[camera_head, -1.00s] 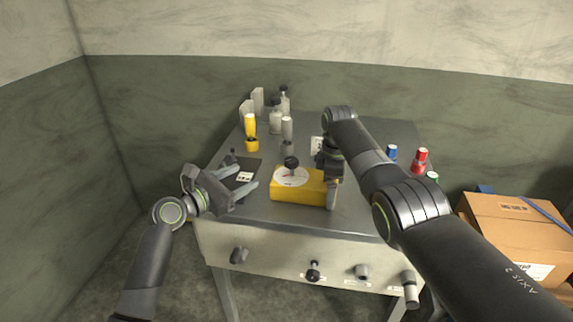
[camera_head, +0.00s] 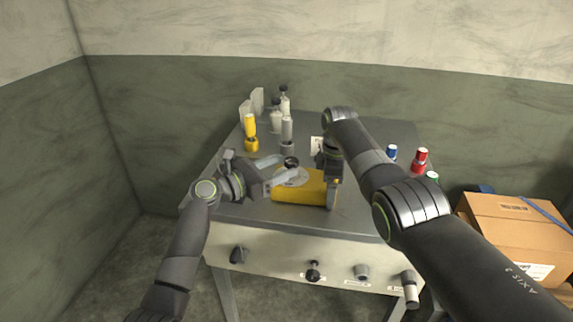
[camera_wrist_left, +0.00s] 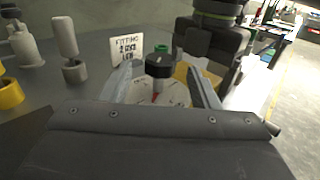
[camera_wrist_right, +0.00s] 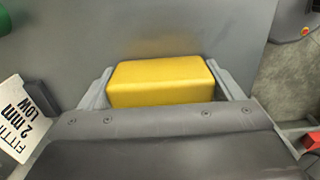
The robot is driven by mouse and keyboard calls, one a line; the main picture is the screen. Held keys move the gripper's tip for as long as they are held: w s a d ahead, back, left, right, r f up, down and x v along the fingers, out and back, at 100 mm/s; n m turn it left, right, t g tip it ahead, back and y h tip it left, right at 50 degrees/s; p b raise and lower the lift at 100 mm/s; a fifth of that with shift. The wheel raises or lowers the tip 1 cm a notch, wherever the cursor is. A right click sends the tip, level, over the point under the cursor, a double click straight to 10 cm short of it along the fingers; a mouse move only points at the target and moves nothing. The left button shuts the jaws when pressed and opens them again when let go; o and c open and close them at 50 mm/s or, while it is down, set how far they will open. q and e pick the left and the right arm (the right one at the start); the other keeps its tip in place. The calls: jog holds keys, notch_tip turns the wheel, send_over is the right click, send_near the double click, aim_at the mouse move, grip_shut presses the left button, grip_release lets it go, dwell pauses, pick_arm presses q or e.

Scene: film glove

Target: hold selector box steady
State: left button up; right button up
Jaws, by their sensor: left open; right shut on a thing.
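The yellow selector box (camera_head: 298,196) sits on the grey table top, with a pale round dial on its upper face and a black knob (camera_head: 291,162) above the dial. My right gripper (camera_head: 332,192) is shut on the right end of the box; in the right wrist view the yellow body (camera_wrist_right: 162,82) lies between its fingers. My left gripper (camera_head: 275,170) is open at the box's left side, its fingers reaching toward the knob. In the left wrist view the knob (camera_wrist_left: 158,67) with a red mark below it stands between the open fingers (camera_wrist_left: 165,85). Contact with the knob cannot be told.
Behind the box stand a yellow cylinder (camera_head: 250,127) in a yellow base, a grey cylinder (camera_head: 287,131) and pale bottles. Blue (camera_head: 392,152), red (camera_head: 420,160) and green (camera_head: 432,177) items stand at the right. A label card (camera_wrist_left: 128,49) stands behind the knob. A cardboard box (camera_head: 515,235) is beside the table.

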pick_arm(q)
jog(key=shift+x, duration=1.3)
jog(key=c, duration=1)
